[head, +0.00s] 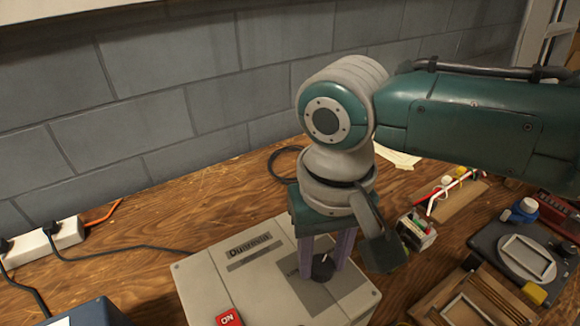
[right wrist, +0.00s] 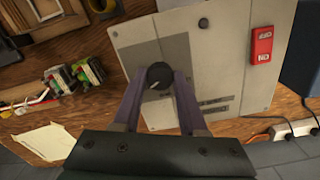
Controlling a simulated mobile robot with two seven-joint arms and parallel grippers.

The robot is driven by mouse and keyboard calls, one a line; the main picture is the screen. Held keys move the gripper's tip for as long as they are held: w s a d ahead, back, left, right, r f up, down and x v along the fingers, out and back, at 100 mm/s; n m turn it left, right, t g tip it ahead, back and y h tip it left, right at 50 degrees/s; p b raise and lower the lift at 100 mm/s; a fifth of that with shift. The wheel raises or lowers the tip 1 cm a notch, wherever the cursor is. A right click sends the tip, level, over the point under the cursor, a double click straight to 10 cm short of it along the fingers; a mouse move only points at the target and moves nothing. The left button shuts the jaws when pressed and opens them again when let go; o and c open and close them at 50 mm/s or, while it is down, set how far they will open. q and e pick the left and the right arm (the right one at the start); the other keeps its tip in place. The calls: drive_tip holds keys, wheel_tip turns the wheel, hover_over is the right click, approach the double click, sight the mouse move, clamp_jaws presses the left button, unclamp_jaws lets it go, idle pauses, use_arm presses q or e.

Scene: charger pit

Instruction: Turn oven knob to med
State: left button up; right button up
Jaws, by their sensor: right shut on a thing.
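The oven is a light grey flat box (head: 203,285) on the wooden bench, with a "Dunamis"-like label and a red ON switch (head: 229,318). Its black round knob (head: 323,267) stands on a darker grey panel. My right gripper (head: 325,262) reaches down from above and is shut on the knob, one purple finger on each side. In the right wrist view the knob (right wrist: 160,76) sits between the fingertips, with a light pointer mark on its top. The setting marks around the knob are too small to read. My left gripper is not in view.
A white power strip (head: 42,242) with plugs and cables lies at the left. A blue box (head: 85,313) is at the front left. At the right are a terminal block (head: 417,231), a wooden tray (head: 470,303) and a dark scale-like device (head: 515,255). A grey block wall stands behind.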

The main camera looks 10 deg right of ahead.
clamp_jaws()
drive_tip(key=shift+n, duration=0.3)
drive_tip(key=shift+r+n+p, duration=0.1)
drive_tip(key=shift+n+p, duration=0.35)
drive_tip(key=shift+n, duration=0.05)
drive_tip(key=n+p, duration=0.1)
drive_tip(key=n, duration=0.2)
drive_tip(key=n+p, duration=0.1)
drive_tip(key=n, duration=0.3)
drive_tip(key=shift+n, duration=1.6)
